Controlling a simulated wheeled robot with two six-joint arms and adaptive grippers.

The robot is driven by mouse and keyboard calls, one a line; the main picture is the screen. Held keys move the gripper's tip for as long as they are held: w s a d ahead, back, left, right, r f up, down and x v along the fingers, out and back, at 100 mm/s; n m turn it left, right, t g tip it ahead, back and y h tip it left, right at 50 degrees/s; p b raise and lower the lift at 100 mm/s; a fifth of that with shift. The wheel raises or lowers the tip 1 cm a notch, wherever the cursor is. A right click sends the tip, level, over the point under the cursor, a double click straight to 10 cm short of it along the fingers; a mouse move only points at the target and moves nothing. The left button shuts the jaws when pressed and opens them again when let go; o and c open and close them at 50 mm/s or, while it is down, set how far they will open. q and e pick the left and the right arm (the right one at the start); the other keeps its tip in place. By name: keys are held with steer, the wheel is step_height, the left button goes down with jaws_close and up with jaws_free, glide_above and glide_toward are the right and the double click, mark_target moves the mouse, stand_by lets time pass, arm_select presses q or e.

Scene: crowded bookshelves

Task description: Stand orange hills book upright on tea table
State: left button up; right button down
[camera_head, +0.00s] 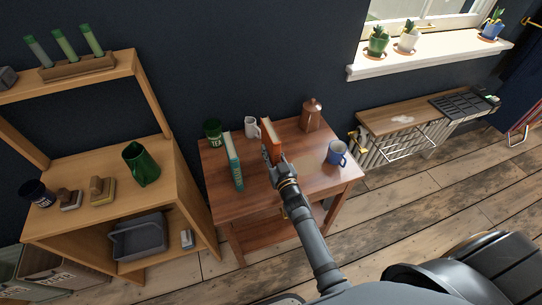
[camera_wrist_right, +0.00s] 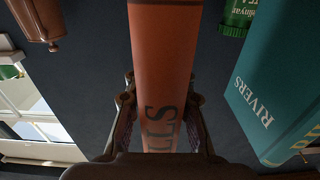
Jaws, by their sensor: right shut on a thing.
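The orange hills book (camera_head: 272,138) is at the back middle of the reddish wooden tea table (camera_head: 318,178), looking roughly upright. My right gripper (camera_head: 272,161) is shut on it, in front of its spine. In the right wrist view the orange spine (camera_wrist_right: 165,65), with the end of its title showing, runs between my right fingers (camera_wrist_right: 163,112). The gripper hides the book's lower end, so I cannot tell whether it touches the tabletop. My left gripper is not in view.
A teal "RIVERS" book (camera_head: 233,162) stands just left of the orange book. Some tabletop at the front is bare.

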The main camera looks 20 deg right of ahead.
steer(key=shift+w+r, duration=0.1)
steer(key=shift+r, duration=0.05)
steer(key=shift+f+b, duration=0.35)
steer(key=shift+f, duration=0.25)
steer(key=c, duration=1.1)
jaws_free()
steer(key=shift+s+f, duration=0.2)
steer(key=shift+f, duration=0.05)
steer(key=shift+r+p, duration=0.4)
steer(key=shift+p, duration=0.05)
steer(key=shift+s+r+p, duration=0.25)
steer(key=shift+p, duration=0.1)
steer(key=s, duration=1.1)
steer(key=shift+s+d+r, duration=0.15)
steer(key=shift+s+d, duration=0.05)
steer(key=shift+d, duration=0.05)
